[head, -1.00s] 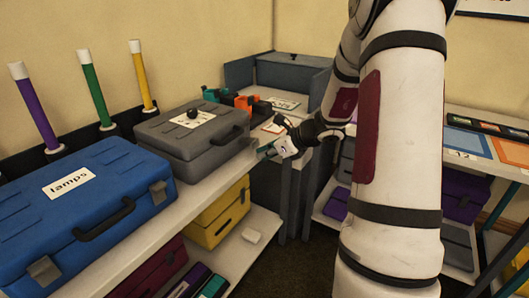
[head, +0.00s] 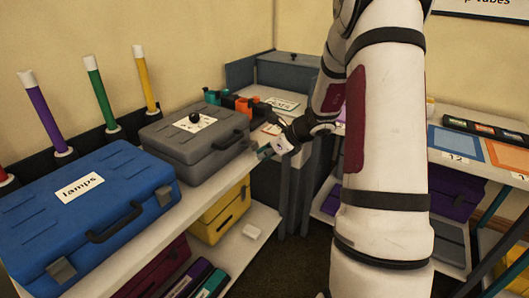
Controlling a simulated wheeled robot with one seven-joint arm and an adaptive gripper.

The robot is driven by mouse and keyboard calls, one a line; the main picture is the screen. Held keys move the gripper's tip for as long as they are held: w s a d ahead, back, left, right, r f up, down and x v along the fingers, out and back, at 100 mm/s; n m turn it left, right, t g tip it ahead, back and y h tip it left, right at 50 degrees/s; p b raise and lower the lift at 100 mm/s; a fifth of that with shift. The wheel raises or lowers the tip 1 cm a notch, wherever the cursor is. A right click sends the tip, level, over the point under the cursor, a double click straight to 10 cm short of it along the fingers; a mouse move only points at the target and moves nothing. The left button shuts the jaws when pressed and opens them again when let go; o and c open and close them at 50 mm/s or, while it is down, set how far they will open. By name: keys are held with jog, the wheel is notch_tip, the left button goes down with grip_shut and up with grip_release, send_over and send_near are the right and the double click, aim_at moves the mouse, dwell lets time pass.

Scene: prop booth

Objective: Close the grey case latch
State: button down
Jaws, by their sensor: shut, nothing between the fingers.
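The grey case (head: 190,148) lies on the white shelf top with its lid down, a dark handle on its front and a dark round knob on a white label on top. I cannot make out its latch; the near right corner of the case is small and dim. My gripper (head: 264,152) is at the end of my arm, just right of the case's front right corner. Its fingers are shut and empty, pointing left toward the case. A small gap seems to separate them from the case, but I cannot tell for sure.
A blue case (head: 85,215) labelled "lamps" lies in front of the grey one. Coloured tubes (head: 101,93) stand behind along the wall. Orange and teal items (head: 243,105) lie beyond the case. A lower shelf holds a yellow case (head: 222,213). Another table (head: 445,165) stands at right.

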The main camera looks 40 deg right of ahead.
jog(key=shift+r+p, duration=0.25)
jog(key=shift+p, duration=0.05)
notch_tip(320, 180, up, 7)
jog(key=w+a+g+h+p, duration=0.1)
jog(key=w+g+h+p, duration=0.1)
jog(key=g+p, duration=0.6)
jog(key=shift+w+h, duration=0.35)
jog(key=shift+h, duration=0.15)
jog(key=shift+r, duration=0.7)
jog(key=shift+s, duration=0.1)
